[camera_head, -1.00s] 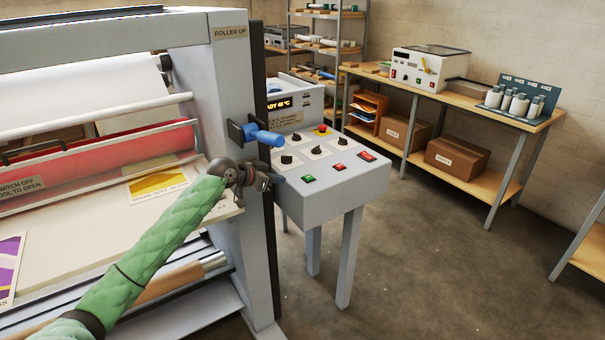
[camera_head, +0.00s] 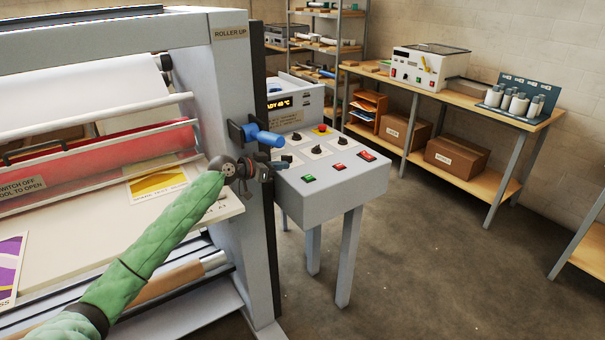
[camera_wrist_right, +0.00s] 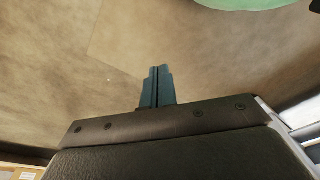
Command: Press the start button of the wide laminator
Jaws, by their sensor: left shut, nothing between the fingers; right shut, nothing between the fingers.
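The wide laminator (camera_head: 232,115) fills the left of the head view. Its control panel (camera_head: 325,200) stands on legs at its right side. A green button (camera_head: 309,179) is at the panel's front left, with a red button (camera_head: 339,167) and a red switch (camera_head: 367,156) to its right. My left gripper (camera_head: 285,161) is shut and empty, in front of the laminator's end post at the panel's left edge. It appears apart from the green button, up and left of it. My right gripper (camera_wrist_right: 157,85) is shut and empty over bare floor in the right wrist view.
Black knobs (camera_head: 317,149) and a red mushroom button (camera_head: 322,129) sit farther back on the panel. A blue lever handle (camera_head: 268,138) sticks out from the post just above my left gripper. A workbench (camera_head: 470,100) stands behind. The floor right of the panel is clear.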

